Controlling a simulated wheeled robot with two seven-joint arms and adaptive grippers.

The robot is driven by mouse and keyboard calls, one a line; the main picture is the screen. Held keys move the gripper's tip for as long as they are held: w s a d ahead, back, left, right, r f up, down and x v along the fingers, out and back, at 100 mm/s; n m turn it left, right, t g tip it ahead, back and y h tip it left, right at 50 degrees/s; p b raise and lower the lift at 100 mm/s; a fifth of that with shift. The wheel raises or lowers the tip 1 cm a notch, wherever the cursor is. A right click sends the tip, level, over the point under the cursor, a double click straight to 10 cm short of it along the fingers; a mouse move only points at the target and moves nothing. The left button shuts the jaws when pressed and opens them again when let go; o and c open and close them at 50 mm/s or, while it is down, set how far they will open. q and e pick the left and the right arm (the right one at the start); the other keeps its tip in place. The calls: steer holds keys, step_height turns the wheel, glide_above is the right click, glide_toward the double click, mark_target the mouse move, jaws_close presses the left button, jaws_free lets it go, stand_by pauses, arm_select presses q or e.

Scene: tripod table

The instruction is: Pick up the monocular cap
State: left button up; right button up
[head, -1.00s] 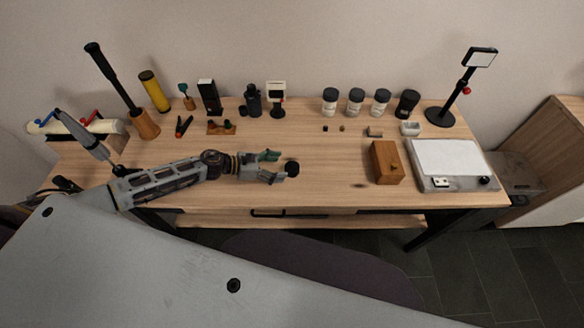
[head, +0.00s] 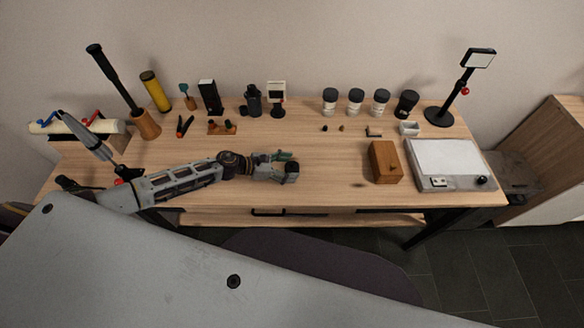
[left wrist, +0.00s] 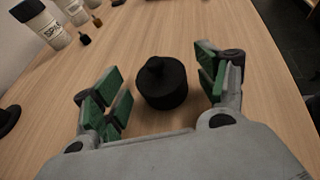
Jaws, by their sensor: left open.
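The monocular cap, a black round piece with a small knob on top, stands on the wooden table. It shows clearly in the left wrist view (left wrist: 162,84), between the two green-padded fingers. My left gripper (head: 287,162) is open, with one finger on each side of the cap and a visible gap on both sides. In the head view the gripper is low at the table's middle and largely hides the cap. My right gripper is in neither view.
The wooden table (head: 325,180) is clear around the gripper. A brown wooden box (head: 385,163) and a grey device with a white plate (head: 447,160) stand to the right. Black-lidded jars (head: 355,102) and a dark canister (head: 253,100) line the back.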

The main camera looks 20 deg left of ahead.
mark_target(288, 167)
arm_select(q)
steer(key=c, duration=0.9)
steer(key=shift+o, duration=0.2)
steer(key=shift+r, duration=0.15)
step_height(288, 167, up, 10)
stand_by(0.3)
stand_by(0.3)
